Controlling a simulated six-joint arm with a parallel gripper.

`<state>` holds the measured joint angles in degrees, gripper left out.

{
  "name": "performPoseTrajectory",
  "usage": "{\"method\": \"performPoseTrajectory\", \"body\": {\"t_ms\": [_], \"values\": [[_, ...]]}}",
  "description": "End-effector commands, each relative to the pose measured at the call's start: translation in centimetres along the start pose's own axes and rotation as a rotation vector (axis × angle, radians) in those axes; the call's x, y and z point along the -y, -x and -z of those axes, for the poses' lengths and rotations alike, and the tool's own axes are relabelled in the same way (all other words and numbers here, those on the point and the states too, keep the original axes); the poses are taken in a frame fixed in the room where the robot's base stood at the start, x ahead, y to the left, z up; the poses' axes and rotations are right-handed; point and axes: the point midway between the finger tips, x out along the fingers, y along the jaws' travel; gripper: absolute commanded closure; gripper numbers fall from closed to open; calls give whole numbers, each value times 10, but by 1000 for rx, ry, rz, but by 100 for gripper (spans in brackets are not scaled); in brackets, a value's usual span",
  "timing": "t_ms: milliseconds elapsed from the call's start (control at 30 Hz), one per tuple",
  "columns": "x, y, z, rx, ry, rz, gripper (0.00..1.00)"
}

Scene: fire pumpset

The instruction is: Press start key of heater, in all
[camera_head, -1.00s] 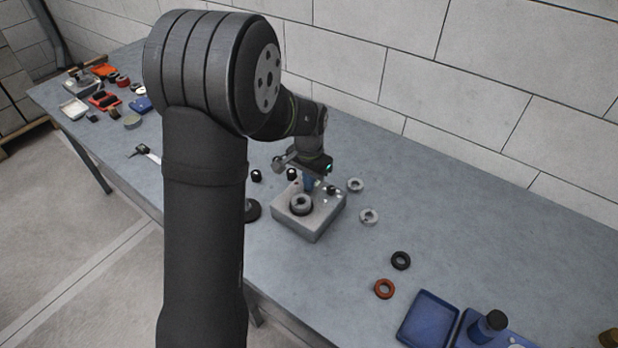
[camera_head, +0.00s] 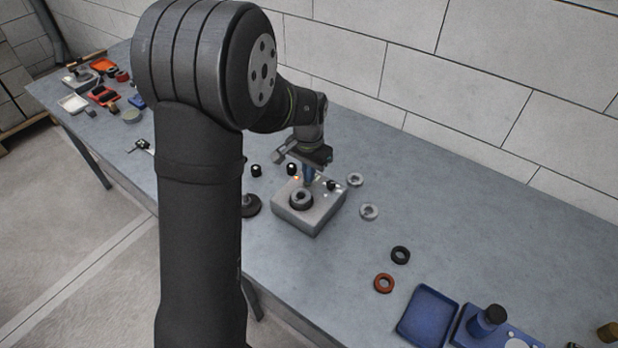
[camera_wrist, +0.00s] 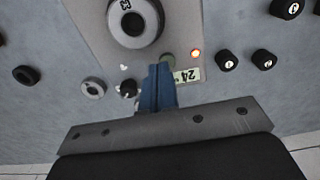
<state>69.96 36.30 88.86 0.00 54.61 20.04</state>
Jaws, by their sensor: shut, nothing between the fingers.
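The heater (camera_head: 325,217) is a grey box on the bench, with a dark-centred ring on its top that also shows in the wrist view (camera_wrist: 109,25). On its panel in the wrist view are a green round key (camera_wrist: 168,56), a glowing orange lamp (camera_wrist: 196,53), a small display reading 24 (camera_wrist: 189,75) and a black knob (camera_wrist: 128,88). My gripper (camera_head: 308,182) is over the panel, its blue fingers (camera_wrist: 159,70) shut together and empty. The fingertips are right beside the green key and partly cover the display. I cannot tell whether they touch the key.
Two grey rings (camera_head: 354,180) (camera_head: 369,211) lie right of the heater. Black (camera_head: 400,254) and red (camera_head: 384,283) rings lie nearer the front, by a blue tray (camera_head: 428,318). Small black cylinders (camera_head: 257,170) stand left of the heater. A wall runs behind the bench.

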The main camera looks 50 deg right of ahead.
Motion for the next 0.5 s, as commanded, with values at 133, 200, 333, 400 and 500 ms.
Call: {"method": "performPoseTrajectory", "body": {"t_ms": [133,200,333,400,500], "values": [[1,41,2,-12,0,4,100],[1,58,3,-13,0,5,100],[1,84,3,-13,0,5,100],[1,95,3,-12,0,4,100],[1,106,3,-11,0,4,100]]}}
